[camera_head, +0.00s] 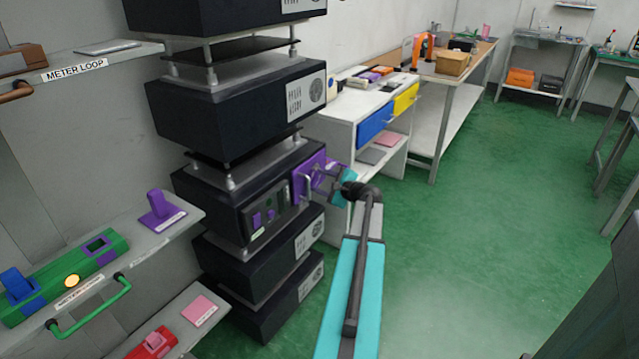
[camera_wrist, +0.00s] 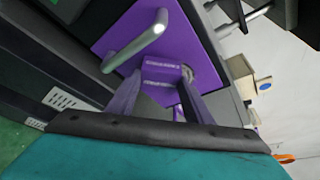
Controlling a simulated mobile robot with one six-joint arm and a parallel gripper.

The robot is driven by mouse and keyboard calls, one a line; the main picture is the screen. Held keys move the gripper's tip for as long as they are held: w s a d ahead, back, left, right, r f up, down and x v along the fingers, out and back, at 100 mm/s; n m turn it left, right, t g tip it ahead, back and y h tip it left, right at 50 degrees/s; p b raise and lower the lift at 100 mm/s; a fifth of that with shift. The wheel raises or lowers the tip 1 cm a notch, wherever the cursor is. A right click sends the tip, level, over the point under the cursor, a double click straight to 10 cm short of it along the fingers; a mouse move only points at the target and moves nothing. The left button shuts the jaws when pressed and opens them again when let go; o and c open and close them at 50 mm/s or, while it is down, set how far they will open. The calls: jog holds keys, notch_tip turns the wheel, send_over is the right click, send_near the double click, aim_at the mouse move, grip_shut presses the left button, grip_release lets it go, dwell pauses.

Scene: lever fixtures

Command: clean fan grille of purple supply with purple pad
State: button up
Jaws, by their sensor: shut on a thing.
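The purple supply shows its purple front panel (camera_head: 310,176) in the rack's middle tier, with a metal handle on it. In the wrist view the purple panel (camera_wrist: 125,32) and its handle (camera_wrist: 138,42) fill the upper middle. A round grey part, apparently the fan grille (camera_wrist: 188,73), shows at the panel's right side, mostly hidden. My gripper (camera_head: 336,180) is in front of the panel. In the wrist view my gripper (camera_wrist: 163,100) is shut on a purple block, apparently the purple pad (camera_wrist: 162,72), close to the panel beside the grille. I cannot tell whether they touch.
Other dark units (camera_head: 240,108) are stacked above and below. A purple piece with an upright tab (camera_head: 160,212) and a green box (camera_head: 70,277) with a green handle stand on the left shelves. A white cabinet (camera_head: 342,108) is behind my gripper. The green floor at right is clear.

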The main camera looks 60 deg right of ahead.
aim_at(322, 177)
jog(key=shift+s+d, duration=0.1)
jog(key=shift+d, duration=1.45)
jog(key=shift+d, duration=0.15)
jog(key=d, duration=0.3)
jog(key=shift+w+d, duration=0.2)
jog(key=shift+d, duration=0.1)
jog(key=shift+a, duration=0.1)
jog(key=shift+s+a, duration=0.2)
jog(key=shift+a, duration=1.7)
